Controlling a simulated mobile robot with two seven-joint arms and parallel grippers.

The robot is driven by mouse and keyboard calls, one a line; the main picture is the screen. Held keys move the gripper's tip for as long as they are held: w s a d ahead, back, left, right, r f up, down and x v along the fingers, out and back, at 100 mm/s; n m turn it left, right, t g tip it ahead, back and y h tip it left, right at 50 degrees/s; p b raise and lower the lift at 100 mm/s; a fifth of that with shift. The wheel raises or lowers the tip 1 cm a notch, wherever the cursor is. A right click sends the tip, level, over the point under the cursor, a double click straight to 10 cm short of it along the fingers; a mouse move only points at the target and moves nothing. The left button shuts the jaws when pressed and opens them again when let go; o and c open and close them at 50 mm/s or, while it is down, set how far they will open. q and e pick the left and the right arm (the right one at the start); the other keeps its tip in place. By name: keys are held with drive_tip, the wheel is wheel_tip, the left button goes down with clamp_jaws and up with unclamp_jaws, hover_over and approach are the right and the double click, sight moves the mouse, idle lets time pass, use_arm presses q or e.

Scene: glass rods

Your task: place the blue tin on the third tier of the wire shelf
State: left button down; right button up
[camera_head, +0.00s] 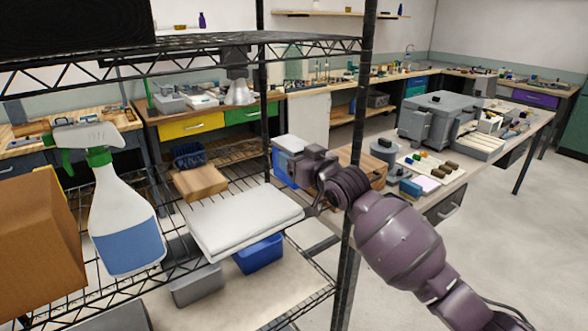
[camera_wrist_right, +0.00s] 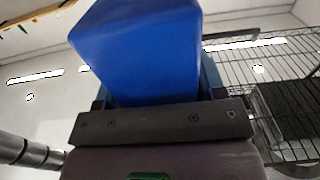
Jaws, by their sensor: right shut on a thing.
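The blue tin (camera_wrist_right: 140,50) fills the middle of the right wrist view, between the fingers of my right gripper (camera_wrist_right: 157,88). In the head view the right arm comes in from the right, and its gripper (camera_head: 303,163) is shut on the tin (camera_head: 284,169), whose top looks pale. The tin is held upright or nearly so, beside the right end of the black wire shelf (camera_head: 350,220), near its corner post. Wire tiers show above and below the gripper's height; I cannot tell the tier numbers. My left gripper is not in view.
On the shelf are a spray bottle (camera_head: 122,215), a cardboard box (camera_head: 38,245), a white folded stack (camera_head: 245,217) and a wooden block (camera_head: 198,182). A blue bin (camera_head: 259,254) and a grey bin (camera_head: 196,284) sit lower. Workbenches stand behind; floor at the right is clear.

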drive_tip(key=shift+w+a, duration=0.3)
drive_tip(key=shift+w, duration=0.05)
drive_tip(key=shift+f, duration=1.7)
drive_tip(key=o, duration=1.1)
drive_tip(key=shift+f, duration=0.15)
drive_tip(key=shift+o, duration=0.2)
drive_tip(key=v, duration=1.2)
